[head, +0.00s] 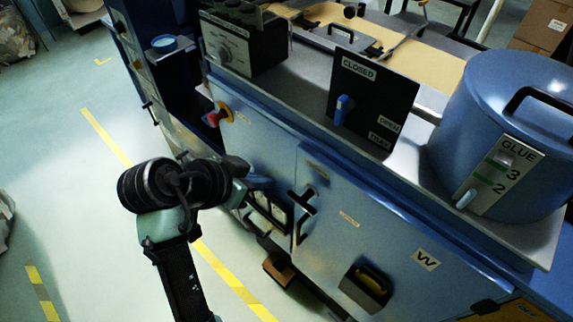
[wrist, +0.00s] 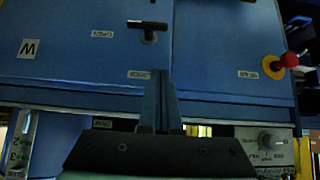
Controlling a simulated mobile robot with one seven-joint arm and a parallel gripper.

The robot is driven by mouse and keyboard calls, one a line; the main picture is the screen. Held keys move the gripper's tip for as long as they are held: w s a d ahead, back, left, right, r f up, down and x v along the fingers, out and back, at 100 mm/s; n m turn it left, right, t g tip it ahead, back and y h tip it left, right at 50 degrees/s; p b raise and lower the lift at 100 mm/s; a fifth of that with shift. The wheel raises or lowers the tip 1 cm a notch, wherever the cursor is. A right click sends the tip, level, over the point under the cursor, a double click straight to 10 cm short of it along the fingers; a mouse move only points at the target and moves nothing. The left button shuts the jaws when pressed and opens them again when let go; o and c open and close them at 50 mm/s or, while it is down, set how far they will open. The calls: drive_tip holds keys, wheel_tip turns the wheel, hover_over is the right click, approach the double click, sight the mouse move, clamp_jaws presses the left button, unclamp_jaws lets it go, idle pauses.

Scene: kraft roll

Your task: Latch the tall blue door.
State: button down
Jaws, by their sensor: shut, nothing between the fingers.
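The tall blue door (head: 385,235) is the front panel with a W label, right of a vertical seam in the cabinet. Its black T-shaped handle (head: 303,203) is near that seam. In the wrist view, which looks upside down, the handle (wrist: 148,25) has its bar lying level across the picture, with small labels nearby. I cannot tell whether the door is flush with the frame. My gripper (head: 262,183) is shut and empty, left of the handle in the head view. Its fingers (wrist: 161,75) point at the cabinet near the seam, apart from the handle.
A red knob on a yellow disc (head: 218,115) is on the cabinet front to the left. Above are a black CLOSED panel with a blue lever (head: 343,108) and a blue glue pot (head: 505,130). A dark recess with a yellow handle (head: 368,285) is low.

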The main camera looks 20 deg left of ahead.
drive_tip(key=p, duration=0.2)
hover_over(288, 192)
drive_tip(key=s, duration=0.2)
wheel_tip(288, 192, down, 6)
drive_tip(key=shift+w+d+f+p, duration=0.1)
drive_tip(key=shift+f+p, duration=0.15)
drive_tip(key=shift+f, duration=0.55)
drive_tip(key=shift+s+d+f+p, duration=0.15)
drive_tip(key=shift+f+p, duration=0.1)
drive_tip(key=shift+f, duration=0.5)
drive_tip(key=shift+w+d+f+p, duration=0.15)
drive_tip(key=shift+f+p, duration=0.1)
drive_tip(key=shift+f, duration=0.55)
drive_tip(key=shift+h, duration=0.3)
drive_tip(key=shift+a+f, duration=0.1)
drive_tip(key=shift+a, duration=0.1)
